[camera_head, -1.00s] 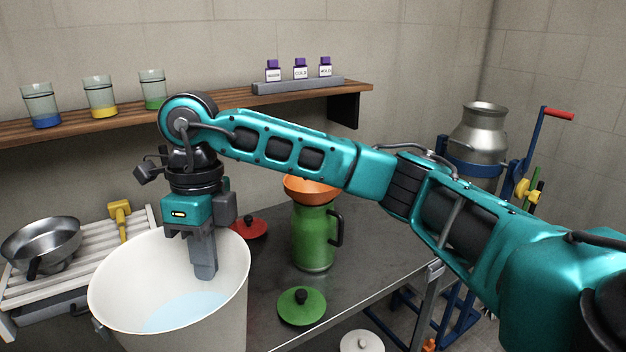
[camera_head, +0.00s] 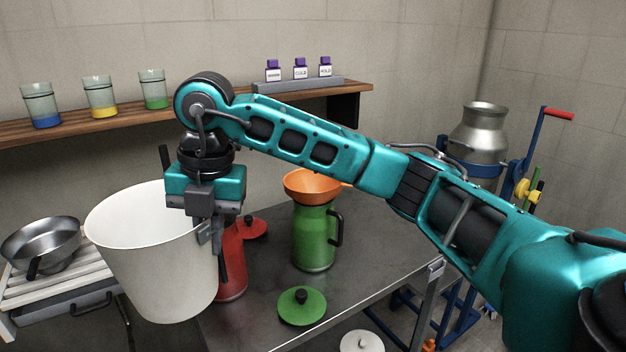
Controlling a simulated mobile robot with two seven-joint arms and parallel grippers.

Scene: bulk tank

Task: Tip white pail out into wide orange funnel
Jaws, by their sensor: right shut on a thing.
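The white pail (camera_head: 160,266) hangs at the left, off the near left edge of the table, tilted a little; its liquid does not show from here. My right gripper (camera_head: 215,240) points down and is shut on the pail's right rim. The wide orange funnel (camera_head: 312,184) sits in the mouth of a green can (camera_head: 314,238) on the table, to the right of the pail and apart from it. My left gripper is not in view.
A red can (camera_head: 231,265) stands close behind the pail, with a red lid (camera_head: 252,228) nearby. A green lid (camera_head: 302,307) lies at the table's front. A metal bowl (camera_head: 40,245) sits on a slatted rack at left. A shelf (camera_head: 200,108) runs behind my arm.

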